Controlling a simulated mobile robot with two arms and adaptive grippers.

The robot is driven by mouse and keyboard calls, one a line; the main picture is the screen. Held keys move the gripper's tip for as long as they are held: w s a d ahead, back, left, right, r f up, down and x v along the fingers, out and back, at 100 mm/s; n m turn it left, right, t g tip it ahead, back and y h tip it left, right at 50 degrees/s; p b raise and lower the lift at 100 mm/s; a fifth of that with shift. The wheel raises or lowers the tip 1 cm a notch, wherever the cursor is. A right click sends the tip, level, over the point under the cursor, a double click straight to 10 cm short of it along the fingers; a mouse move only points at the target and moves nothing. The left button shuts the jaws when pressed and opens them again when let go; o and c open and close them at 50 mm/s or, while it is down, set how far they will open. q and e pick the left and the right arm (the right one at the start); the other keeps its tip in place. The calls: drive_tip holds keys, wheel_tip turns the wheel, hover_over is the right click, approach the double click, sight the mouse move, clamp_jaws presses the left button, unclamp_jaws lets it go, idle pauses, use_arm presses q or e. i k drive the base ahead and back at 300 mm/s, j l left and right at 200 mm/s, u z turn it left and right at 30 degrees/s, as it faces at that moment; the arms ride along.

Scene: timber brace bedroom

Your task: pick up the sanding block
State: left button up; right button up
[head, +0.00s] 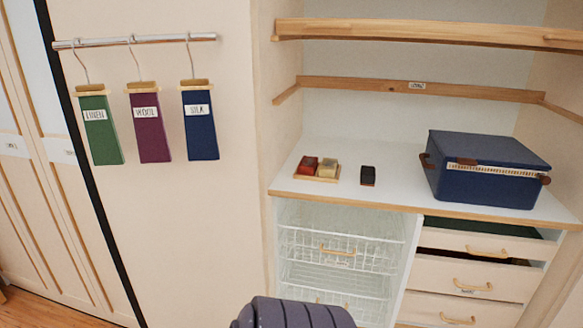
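A small dark block (368,175) with a brownish lower edge stands alone on the white countertop; it looks like the sanding block, though no label shows. To its left is a small wooden tray (316,179) holding a red block (308,165) and a pale yellowish block (328,168). A dark, ribbed part, which seems to be mine, shows at the bottom edge, well below the counter. Neither gripper's fingers are in view, and nothing touches the dark block.
A blue case (485,168) stands at the right of the counter (400,187). A wooden shelf edge (430,90) runs above. Below are wire baskets (340,250) and wooden drawers (470,275), the top one slightly open. Fabric samples hang from a rail (160,41) at left.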

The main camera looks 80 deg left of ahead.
sight(367, 173)
drive_tip(key=u, duration=2.55)
